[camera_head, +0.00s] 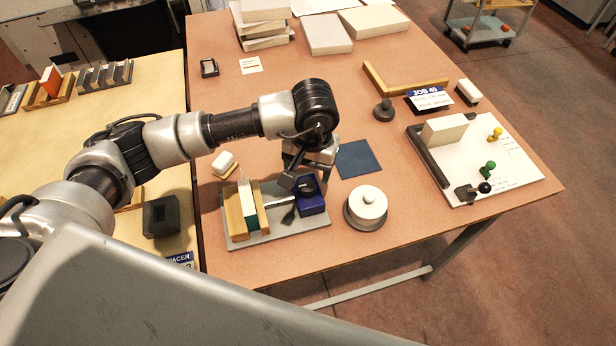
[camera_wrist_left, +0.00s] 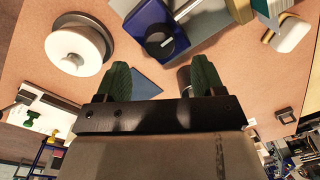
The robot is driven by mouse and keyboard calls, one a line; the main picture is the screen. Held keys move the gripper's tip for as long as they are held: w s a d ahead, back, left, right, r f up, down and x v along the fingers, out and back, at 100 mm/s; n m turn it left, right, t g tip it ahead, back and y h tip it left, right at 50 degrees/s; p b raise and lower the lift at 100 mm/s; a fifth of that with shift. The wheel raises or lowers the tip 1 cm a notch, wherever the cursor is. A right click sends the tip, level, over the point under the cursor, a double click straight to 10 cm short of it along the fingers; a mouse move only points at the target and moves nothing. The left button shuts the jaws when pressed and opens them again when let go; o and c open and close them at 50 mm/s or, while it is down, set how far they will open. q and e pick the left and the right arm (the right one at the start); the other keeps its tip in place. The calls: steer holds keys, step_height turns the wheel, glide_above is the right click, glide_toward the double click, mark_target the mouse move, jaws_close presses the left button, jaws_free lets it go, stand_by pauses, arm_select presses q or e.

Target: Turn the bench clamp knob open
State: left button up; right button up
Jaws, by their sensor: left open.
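The bench clamp has a grey base plate (camera_head: 262,236), tan wooden jaws around a thin green-and-white piece (camera_head: 246,205), a metal screw and a blue block (camera_head: 313,204). In the left wrist view, the round black clamp knob (camera_wrist_left: 160,40) sits on the face of the blue block (camera_wrist_left: 140,22). My left gripper (camera_wrist_left: 160,78) is open and empty, its green-padded fingers spread apart. The knob shows beyond the fingertips, roughly in line with the gap. In the head view the left gripper (camera_head: 296,180) is close to the blue block and partly hides it. My right gripper is out of view.
A white lidded round pot (camera_head: 368,204) stands right of the clamp, and a blue cloth square (camera_head: 358,159) lies behind. A white block (camera_head: 224,162) is at back left. A white board with colored knobs (camera_head: 505,168) lies further right. The table's front is clear.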

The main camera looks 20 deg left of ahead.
mark_target(307, 184)
arm_select(q)
step_height(307, 184, down, 6)
steer(key=shift+a+r+p, duration=0.1)
steer(key=shift+p, duration=0.6)
steer(key=c, duration=0.9)
steer(key=shift+n+b, duration=0.4)
steer(key=shift+b, duration=0.25)
steer(key=n+b, duration=0.8)
steer(key=b, duration=0.1)
steer(key=n+b, duration=0.4)
steer(key=b, duration=0.1)
steer(key=shift+w+f+g, duration=0.15)
steer(key=shift+f+g, duration=0.1)
steer(key=shift+g, duration=0.05)
steer(key=shift+r+n+h+b, duration=0.15)
steer(key=shift+n+b, duration=0.95)
steer(key=shift+n, duration=0.2)
steer(key=shift+r+n+h+b, duration=0.1)
steer(key=shift+n+h+b, duration=0.05)
steer(key=shift+n+b, duration=1.05)
steer(key=o, duration=0.9)
steer(key=shift+r, duration=0.1)
step_height(307, 184, up, 11)
steer(key=shift+w+b, duration=0.25)
steer(key=shift+b, duration=0.05)
